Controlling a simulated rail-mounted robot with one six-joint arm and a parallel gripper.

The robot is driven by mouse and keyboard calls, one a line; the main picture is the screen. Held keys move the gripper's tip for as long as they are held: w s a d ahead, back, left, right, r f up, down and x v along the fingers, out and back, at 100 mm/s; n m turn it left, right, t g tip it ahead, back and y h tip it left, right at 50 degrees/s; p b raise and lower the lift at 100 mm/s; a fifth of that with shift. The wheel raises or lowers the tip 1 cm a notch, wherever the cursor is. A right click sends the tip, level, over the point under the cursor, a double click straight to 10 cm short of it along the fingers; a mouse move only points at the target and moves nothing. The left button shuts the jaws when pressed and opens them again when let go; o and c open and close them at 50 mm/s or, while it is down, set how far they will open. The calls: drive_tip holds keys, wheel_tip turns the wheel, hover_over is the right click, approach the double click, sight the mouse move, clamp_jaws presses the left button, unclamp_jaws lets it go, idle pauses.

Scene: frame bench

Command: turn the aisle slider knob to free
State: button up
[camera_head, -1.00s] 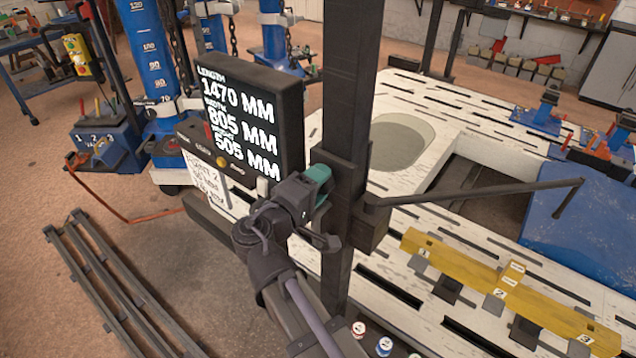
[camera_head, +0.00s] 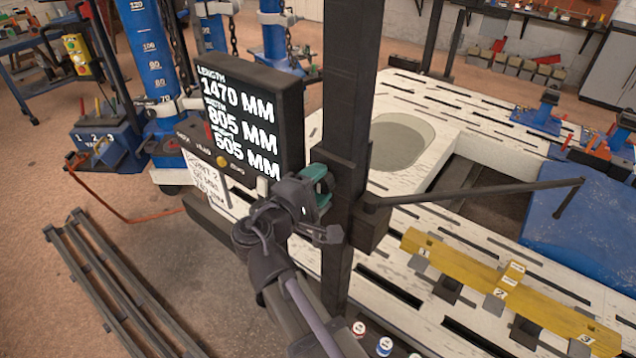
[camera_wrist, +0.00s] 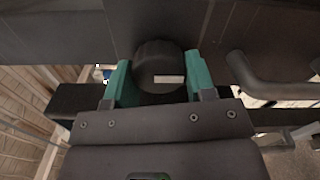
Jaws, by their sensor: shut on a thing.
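The aisle slider knob (camera_wrist: 157,62) is a dark round knob with a pale bar mark lying level across its face in the wrist view. My gripper (camera_wrist: 157,85) has its teal fingers on either side of the knob, shut on it. In the head view my gripper (camera_head: 318,182) is at the slider block (camera_head: 342,178) on the dark upright post (camera_head: 352,80). The knob itself is hidden there behind the fingers and wrist.
A thin dark arm (camera_head: 470,193) reaches right from the slider over the white slotted bench (camera_head: 430,85). A display box (camera_head: 262,85) stands close left of my gripper. A yellow numbered beam (camera_head: 490,280) lies on the bench. Dark rails (camera_head: 110,285) lie on the floor.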

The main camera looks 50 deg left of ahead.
drive_tip(key=o, duration=0.9)
drive_tip(key=shift+o, duration=0.2)
drive_tip(key=shift+s, duration=0.1)
drive_tip(key=v, duration=1)
drive_tip(key=shift+s, duration=0.35)
drive_tip(key=shift+d, duration=0.1)
